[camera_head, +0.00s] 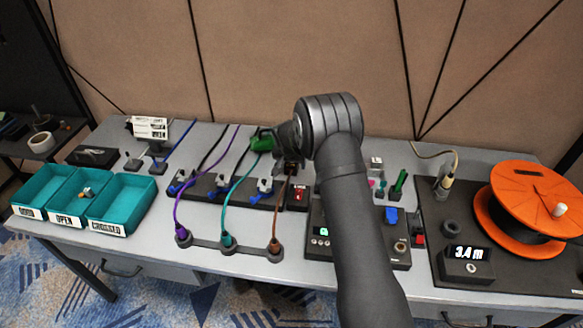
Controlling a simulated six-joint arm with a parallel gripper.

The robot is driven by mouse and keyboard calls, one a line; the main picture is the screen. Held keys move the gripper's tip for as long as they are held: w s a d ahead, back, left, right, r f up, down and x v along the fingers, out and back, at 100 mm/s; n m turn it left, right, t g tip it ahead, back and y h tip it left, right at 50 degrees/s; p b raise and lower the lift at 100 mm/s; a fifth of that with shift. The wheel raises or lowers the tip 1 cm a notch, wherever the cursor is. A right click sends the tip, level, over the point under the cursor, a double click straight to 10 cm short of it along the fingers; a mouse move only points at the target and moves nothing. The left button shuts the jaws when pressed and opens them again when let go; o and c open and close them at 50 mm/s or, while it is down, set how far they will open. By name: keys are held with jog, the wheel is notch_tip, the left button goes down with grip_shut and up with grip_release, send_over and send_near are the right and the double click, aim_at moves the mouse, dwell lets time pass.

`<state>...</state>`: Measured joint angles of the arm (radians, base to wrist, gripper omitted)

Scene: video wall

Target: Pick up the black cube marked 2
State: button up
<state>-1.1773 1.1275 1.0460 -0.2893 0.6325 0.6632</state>
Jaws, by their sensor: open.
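I cannot make out a black cube marked 2 in the head view; no readable 2 shows on any dark block, and part of the table is hidden behind my arm. My gripper (291,162) is only partly in view, left of and below the round wrist joint, over the back middle of the table. It is open, and I see nothing held in it. A green object (262,140) shows just left of it; I cannot tell whether they touch.
Teal bins (128,204) stand at the left. Purple, teal and brown cables run to a grey bar (205,243) at the front. A black panel (397,255) lies beside my forearm. An orange reel (520,190) and a display box reading 3.4 m (455,270) fill the right.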

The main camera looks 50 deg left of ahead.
jog(key=c, duration=1.1)
jog(key=shift+r, duration=0.15)
